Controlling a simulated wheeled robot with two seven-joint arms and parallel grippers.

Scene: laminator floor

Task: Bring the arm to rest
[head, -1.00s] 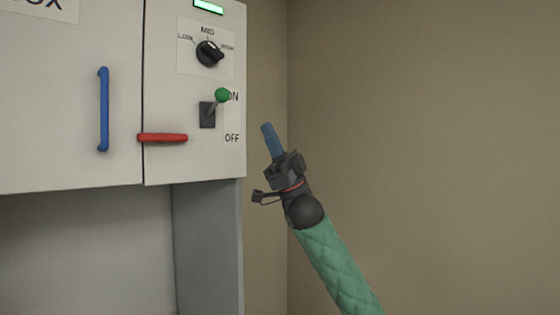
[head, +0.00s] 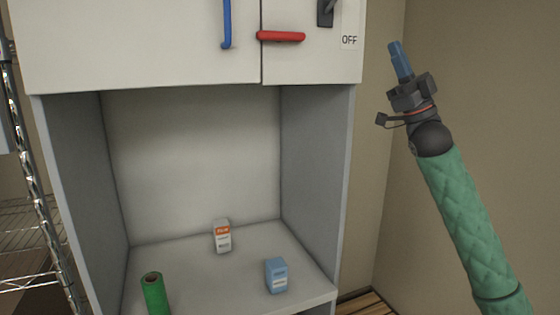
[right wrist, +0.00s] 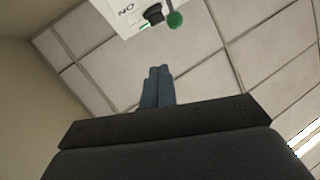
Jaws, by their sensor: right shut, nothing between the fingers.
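My right arm (head: 465,210), in a green padded sleeve, comes up from the lower right in the head view. Its right gripper (head: 396,50) points up, beside the right side of the white cabinet and apart from it. The blue fingers are shut together and empty; they also show in the right wrist view (right wrist: 157,86). In the right wrist view the switch's green knob (right wrist: 175,19) and a black dial (right wrist: 153,13) appear above the fingers. My left gripper is not in view.
The white cabinet (head: 140,45) has a blue handle (head: 227,22), a red handle (head: 281,36) and a switch marked OFF below (head: 325,12). Its open bay holds an orange-white box (head: 222,237), a blue box (head: 276,276) and a green roll (head: 155,294). A wire rack (head: 35,160) stands left.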

